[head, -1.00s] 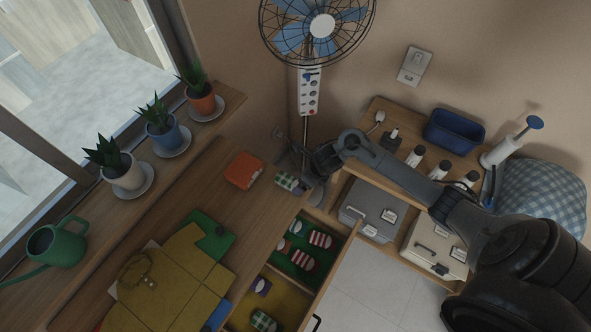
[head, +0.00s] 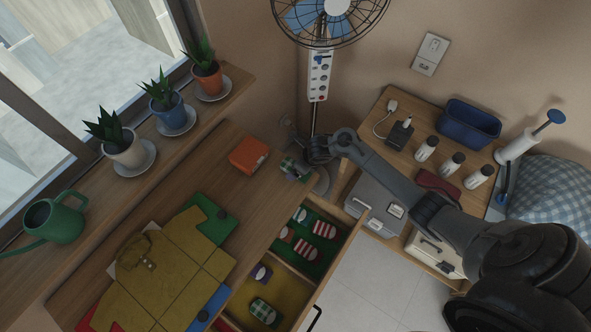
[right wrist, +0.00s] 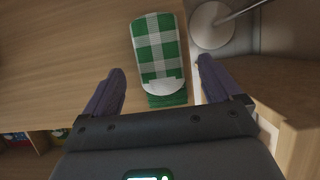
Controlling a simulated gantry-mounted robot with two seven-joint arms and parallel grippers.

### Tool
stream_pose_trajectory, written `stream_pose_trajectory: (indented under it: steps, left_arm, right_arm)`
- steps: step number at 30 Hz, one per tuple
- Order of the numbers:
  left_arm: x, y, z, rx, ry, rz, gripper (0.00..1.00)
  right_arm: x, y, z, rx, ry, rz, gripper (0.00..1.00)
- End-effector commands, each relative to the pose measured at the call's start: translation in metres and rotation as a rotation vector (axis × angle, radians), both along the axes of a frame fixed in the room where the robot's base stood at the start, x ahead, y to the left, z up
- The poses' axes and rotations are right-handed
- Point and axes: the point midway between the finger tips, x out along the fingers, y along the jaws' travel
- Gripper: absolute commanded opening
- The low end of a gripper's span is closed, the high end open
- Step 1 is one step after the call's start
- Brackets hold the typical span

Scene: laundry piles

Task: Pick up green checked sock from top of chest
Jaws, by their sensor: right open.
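The green checked sock (head: 290,170) lies on the chest top (head: 215,170) near its far right corner, partly hidden by my right gripper in the head view. In the right wrist view the folded sock (right wrist: 158,48) lies between and just beyond the two fingers, with its white and green end nearest me. My right gripper (right wrist: 158,90) is open and empty, one finger to each side of the sock's near end. In the head view my right gripper (head: 305,168) is above the chest corner. My left gripper is not in view.
An orange box (head: 249,156) sits left of the sock. The fan's base (right wrist: 212,25) stands close beside the chest corner. The open drawer (head: 330,262) holds striped socks (head: 324,230) and another green checked sock (head: 264,312). A folded yellow shirt (head: 160,275) lies on the chest.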

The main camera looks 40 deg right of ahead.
Motion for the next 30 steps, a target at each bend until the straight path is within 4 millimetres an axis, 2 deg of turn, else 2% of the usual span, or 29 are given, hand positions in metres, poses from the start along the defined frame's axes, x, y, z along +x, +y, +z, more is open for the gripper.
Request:
stream_pose_trajectory:
  steps: [1, 6, 14, 26, 30]
  left_arm:
    - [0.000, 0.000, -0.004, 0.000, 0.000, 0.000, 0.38]
    - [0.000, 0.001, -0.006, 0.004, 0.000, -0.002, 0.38]
    - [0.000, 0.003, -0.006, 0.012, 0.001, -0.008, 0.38]
    - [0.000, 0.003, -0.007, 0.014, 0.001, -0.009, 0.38]
    - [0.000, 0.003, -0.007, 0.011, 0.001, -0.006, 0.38]
  right_arm:
    - [0.002, 0.001, -0.008, 0.002, 0.001, -0.002, 0.92]
    - [0.008, 0.001, -0.018, 0.000, -0.001, -0.001, 0.92]
    - [0.008, 0.001, -0.019, -0.002, -0.001, -0.001, 0.92]
    - [0.008, 0.001, -0.019, -0.002, -0.001, -0.001, 0.32]
    - [0.008, 0.001, -0.019, -0.002, -0.001, -0.001, 0.32]
